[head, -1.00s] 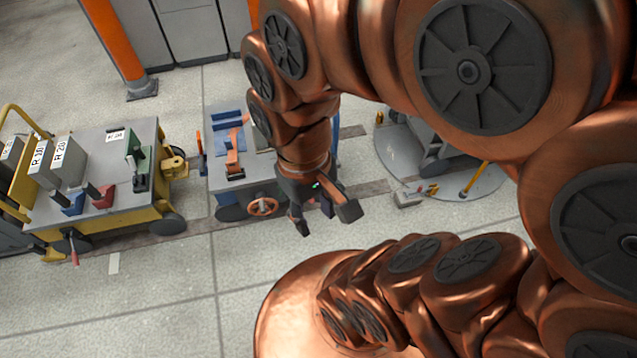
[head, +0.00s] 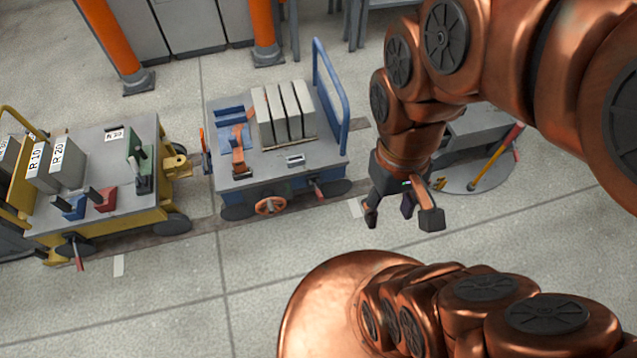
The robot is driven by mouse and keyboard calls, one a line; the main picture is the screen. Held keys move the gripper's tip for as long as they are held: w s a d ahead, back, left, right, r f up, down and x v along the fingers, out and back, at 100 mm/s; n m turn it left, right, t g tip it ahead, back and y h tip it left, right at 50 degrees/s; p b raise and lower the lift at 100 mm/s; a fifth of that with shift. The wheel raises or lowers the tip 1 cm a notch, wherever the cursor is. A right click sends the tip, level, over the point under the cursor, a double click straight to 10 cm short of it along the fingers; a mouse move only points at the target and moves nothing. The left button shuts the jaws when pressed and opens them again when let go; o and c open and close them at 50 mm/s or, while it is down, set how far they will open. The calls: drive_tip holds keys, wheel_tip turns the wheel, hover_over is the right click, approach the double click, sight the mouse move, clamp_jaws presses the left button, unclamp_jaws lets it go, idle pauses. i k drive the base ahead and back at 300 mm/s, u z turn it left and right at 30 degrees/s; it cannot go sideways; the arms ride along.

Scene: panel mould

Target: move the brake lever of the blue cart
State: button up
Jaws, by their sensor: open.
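The blue cart (head: 230,180) stands at the centre left in the head view, with a grey top and a blue push bar (head: 336,90) on its right end. A short red-handled lever (head: 318,189) sticks out low on its front side near the right; it looks like the brake lever. An orange handwheel (head: 271,206) sits on the same side, further left. My gripper (head: 402,212) is open and empty, pointing down. It is to the right of the lever in the picture and apart from the cart.
A yellow cart (head: 120,222) with its own red-handled lever (head: 78,255) stands at the left. Grey upright slabs (head: 287,112) stand on the blue cart. A round floor plate (head: 480,178) with a yellow-and-red bar lies behind my gripper. The floor before the blue cart is clear.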

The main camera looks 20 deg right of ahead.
sight(317, 193)
drive_tip(key=k, duration=1)
drive_tip(key=u, duration=0.8)
drive_tip(key=i, duration=1.35)
drive_tip(key=z, duration=0.65)
